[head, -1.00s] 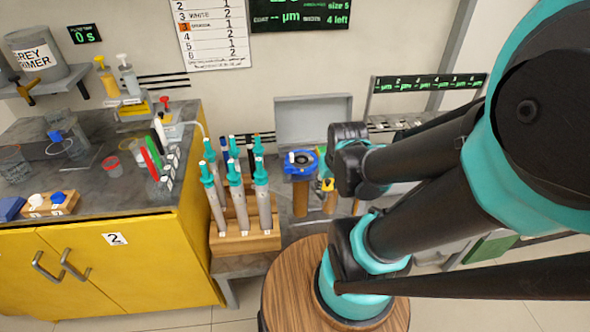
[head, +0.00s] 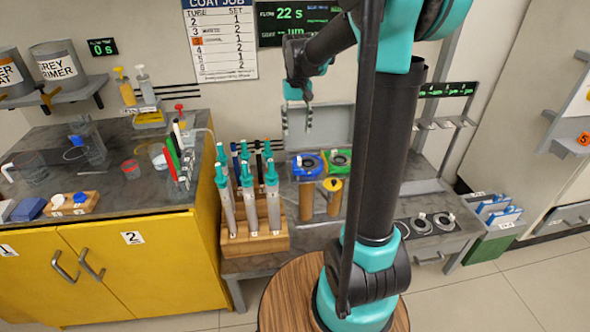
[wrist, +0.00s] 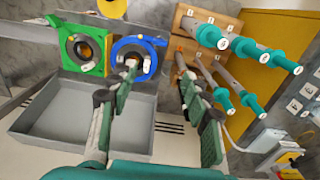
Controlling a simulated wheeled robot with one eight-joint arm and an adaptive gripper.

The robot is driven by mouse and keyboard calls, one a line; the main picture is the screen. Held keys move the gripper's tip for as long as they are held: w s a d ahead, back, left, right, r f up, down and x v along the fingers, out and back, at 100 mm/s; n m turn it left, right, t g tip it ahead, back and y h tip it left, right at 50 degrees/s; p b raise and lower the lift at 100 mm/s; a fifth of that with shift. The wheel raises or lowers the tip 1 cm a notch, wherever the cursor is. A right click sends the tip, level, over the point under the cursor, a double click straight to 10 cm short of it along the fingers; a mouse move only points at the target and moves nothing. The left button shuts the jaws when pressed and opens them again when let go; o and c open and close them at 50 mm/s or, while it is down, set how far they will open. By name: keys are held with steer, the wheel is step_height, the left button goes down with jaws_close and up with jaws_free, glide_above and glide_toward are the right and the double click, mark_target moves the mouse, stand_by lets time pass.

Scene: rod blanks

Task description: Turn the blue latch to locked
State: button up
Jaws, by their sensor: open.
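The blue latch (head: 307,165) is a blue ring on the grey bench by the back wall, left of a green one (head: 339,161). In the wrist view the blue latch (wrist: 120,48) has a dark centre and a small pale tab at its lower right. The green one (wrist: 78,67) sits to its left there. My gripper (head: 309,125) hangs above and behind the blue latch in the head view, apart from it and empty. In the wrist view my gripper (wrist: 160,74) has its two fingers spread, the left fingertip overlapping the ring's lower edge.
A wooden rack (head: 254,243) of teal-tipped tools stands close left of the latch. An open grey lid (head: 327,126) stands behind it. A yellow-topped tube (head: 334,199) is in front. A yellow cabinet (head: 130,275) is at left.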

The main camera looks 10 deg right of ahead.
step_height(320, 180, down, 17)
steer(key=shift+f, duration=0.1)
stand_by(0.4)
jaws_close()
stand_by(0.4)
steer(key=shift+n, duration=0.3)
steer(key=n, duration=0.4)
steer(key=shift+n, duration=0.3)
steer(key=n, duration=0.4)
steer(key=shift+n, duration=0.3)
